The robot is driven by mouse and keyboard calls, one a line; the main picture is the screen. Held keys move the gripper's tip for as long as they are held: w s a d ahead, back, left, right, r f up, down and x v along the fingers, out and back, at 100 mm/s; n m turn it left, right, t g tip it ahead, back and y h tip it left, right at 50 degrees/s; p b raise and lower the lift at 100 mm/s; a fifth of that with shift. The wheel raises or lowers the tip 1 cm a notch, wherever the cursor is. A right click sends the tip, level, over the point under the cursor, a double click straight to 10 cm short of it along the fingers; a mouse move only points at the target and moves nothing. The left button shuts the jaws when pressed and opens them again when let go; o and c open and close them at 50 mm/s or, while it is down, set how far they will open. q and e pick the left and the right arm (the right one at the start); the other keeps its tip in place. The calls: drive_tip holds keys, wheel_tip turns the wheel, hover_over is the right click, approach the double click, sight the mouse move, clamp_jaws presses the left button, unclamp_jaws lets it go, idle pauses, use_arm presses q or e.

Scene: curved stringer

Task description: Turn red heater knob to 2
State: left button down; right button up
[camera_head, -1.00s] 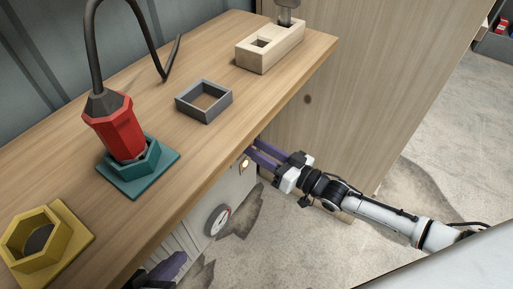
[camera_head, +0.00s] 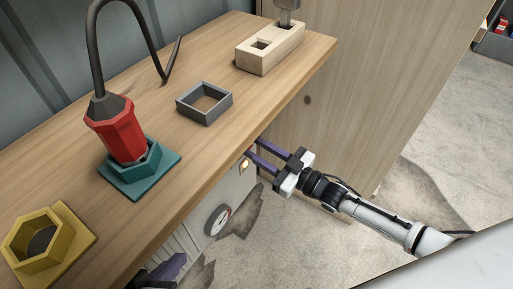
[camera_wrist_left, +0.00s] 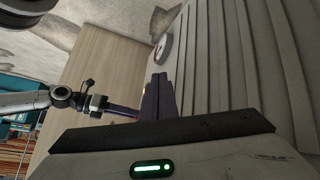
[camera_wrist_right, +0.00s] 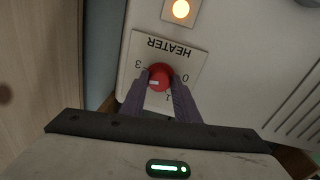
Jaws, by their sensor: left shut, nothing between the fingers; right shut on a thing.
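The red heater knob (camera_wrist_right: 160,75) sits on a pale plate (camera_wrist_right: 176,52) marked HEATER, upside down in the right wrist view. Digits 3, 0 and 1 show around it; the 2 is not visible, perhaps behind a finger. The knob's white mark points left, a little below the 3. My right gripper (camera_wrist_right: 160,84) is shut on the knob, one finger on each side. In the head view the right gripper (camera_head: 254,157) reaches the cabinet front under the tabletop, where the knob is hidden. My left gripper (camera_wrist_left: 158,92) is shut and empty, low beside the cabinet (camera_head: 165,270).
A lit lamp (camera_wrist_right: 181,9) is by the heater plate. A round gauge (camera_head: 217,220) is on the cabinet front. The wooden tabletop (camera_head: 150,85) overhangs, carrying a red tool (camera_head: 117,130) in a teal holder, a yellow holder (camera_head: 40,240), a grey frame (camera_head: 204,102) and a wooden block (camera_head: 270,47).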

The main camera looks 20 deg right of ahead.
use_arm(q)
drive_tip(key=shift+w+d+r+b, duration=0.15)
drive_tip(key=shift+d+r+b, duration=0.05)
drive_tip(key=shift+r+b, duration=0.2)
use_arm(e)
drive_tip(key=shift+d+n+y, duration=0.15)
drive_tip(key=shift+n+y, duration=0.25)
drive_tip(key=shift+n, duration=4.1)
drive_tip(key=o, duration=1)
drive_tip(key=shift+o, duration=0.2)
